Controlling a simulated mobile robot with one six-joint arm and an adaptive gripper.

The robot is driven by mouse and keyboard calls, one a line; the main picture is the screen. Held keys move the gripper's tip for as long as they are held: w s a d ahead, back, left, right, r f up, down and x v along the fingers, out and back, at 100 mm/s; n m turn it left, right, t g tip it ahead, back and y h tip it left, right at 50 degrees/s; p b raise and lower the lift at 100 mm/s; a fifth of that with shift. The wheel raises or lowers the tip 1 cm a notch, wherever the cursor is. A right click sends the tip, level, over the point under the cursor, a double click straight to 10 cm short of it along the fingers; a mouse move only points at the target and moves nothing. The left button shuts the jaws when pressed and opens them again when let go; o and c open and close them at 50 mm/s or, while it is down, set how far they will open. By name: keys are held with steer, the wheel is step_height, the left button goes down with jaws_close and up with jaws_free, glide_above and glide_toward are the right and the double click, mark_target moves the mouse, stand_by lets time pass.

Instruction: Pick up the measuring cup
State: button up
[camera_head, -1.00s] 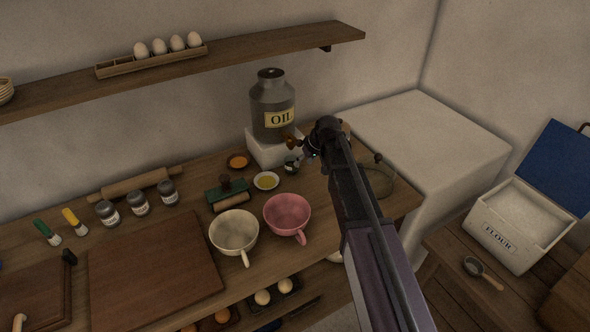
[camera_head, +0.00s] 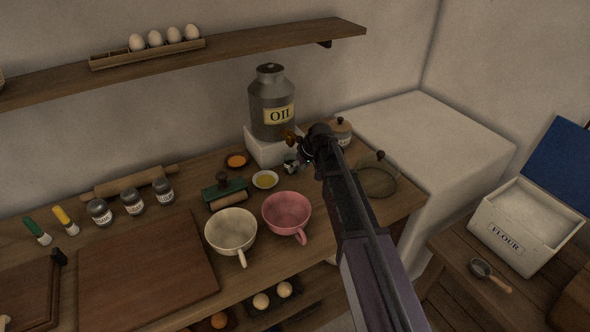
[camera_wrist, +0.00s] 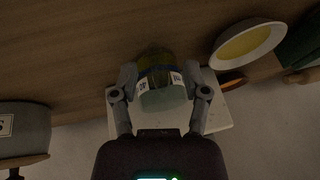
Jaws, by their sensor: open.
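The measuring cup is a small clear vessel with pale markings and a dark band. In the wrist view the measuring cup (camera_wrist: 162,88) sits between my two spread fingers, close to both; I cannot tell if they touch it. In the head view the measuring cup (camera_head: 291,167) is small and partly shaded on the counter, in front of the white block. My gripper (camera_wrist: 164,82) is open around it. In the head view my gripper (camera_head: 300,147) is dark and partly hidden by my own arm.
An oil can (camera_head: 272,105) stands on the white block (camera_head: 268,150) just behind. A saucer of yellow liquid (camera_head: 265,180) and an orange dish (camera_head: 236,161) are to the left. A pink cup (camera_head: 287,215) and a cream cup (camera_head: 231,232) stand in front. A lidded pot (camera_head: 342,131) is right.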

stand_by(0.4)
jaws_close()
steer(key=shift+s+d+r, duration=0.1)
steer(key=shift+d+r, duration=0.05)
steer(key=shift+r, duration=0.05)
stand_by(0.4)
steer(key=shift+s+d+r+p, duration=0.3)
steer(key=shift+d+r+p, duration=0.3)
steer(key=shift+p, duration=0.25)
steer(key=s+d+r+p, duration=0.6)
steer(key=d, duration=0.4)
steer(key=shift+d+r, duration=0.2)
steer(key=shift+d, duration=0.05)
steer(key=shift+d, duration=0.1)
stand_by(1.0)
